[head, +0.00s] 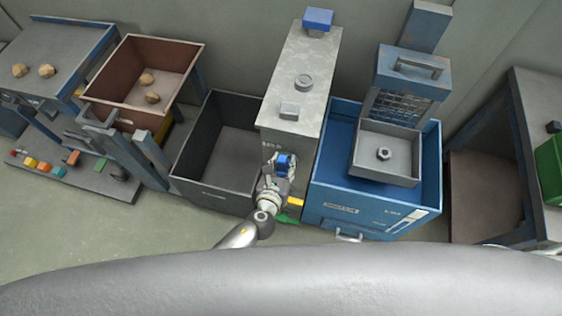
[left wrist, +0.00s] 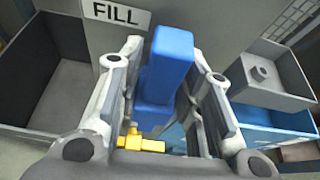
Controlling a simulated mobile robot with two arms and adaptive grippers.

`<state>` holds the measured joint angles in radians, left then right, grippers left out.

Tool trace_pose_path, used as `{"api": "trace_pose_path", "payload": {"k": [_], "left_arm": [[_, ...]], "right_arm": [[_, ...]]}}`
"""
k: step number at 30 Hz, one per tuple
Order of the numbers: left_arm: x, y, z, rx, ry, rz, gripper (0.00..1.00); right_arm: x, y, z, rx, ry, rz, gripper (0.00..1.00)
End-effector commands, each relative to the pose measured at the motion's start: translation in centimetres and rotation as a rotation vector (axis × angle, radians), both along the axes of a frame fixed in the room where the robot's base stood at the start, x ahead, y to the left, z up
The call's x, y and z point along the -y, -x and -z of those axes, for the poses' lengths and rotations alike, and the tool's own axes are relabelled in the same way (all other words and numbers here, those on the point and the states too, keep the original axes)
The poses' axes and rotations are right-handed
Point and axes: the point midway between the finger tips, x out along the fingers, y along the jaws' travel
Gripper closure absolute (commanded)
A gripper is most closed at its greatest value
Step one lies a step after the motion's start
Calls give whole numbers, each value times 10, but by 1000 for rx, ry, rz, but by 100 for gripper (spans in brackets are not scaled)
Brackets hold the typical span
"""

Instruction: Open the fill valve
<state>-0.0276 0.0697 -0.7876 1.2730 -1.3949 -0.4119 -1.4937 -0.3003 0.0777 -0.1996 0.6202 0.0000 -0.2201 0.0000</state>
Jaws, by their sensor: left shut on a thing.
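The fill valve's blue handle (head: 284,162) is on the front of the grey cabinet (head: 300,60). In the left wrist view the blue handle (left wrist: 168,65) stands between my two fingers, below the white FILL label (left wrist: 117,13). My left gripper (head: 276,166) is shut on this handle. The lower part of the handle and the valve body are partly hidden by the fingers. A yellow part (left wrist: 142,143) shows below the handle. My right gripper is in neither view.
A dark open bin (head: 190,180) stands left of the cabinet. A blue tank (head: 335,205) with a grey inner tray (head: 375,178) holding a nut-like part (head: 384,154) stands right. A green piece (head: 288,218) lies below the valve. Open floor (head: 90,225) is at the left front.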

Motion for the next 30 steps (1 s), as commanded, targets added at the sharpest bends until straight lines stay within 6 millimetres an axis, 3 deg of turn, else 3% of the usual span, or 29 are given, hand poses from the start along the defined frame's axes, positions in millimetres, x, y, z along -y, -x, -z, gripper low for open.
{"api": "trace_pose_path", "payload": {"k": [20, 21, 23, 30], "left_arm": [[2, 0, 0, 24, -68, 1, 100], [2, 0, 0, 24, -68, 2, 65], [2, 0, 0, 23, -67, 1, 57], [2, 0, 0, 22, -65, 0, 57]], "right_arm": [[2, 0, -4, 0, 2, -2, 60], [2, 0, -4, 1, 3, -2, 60], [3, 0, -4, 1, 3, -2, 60], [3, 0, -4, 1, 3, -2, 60]]}}
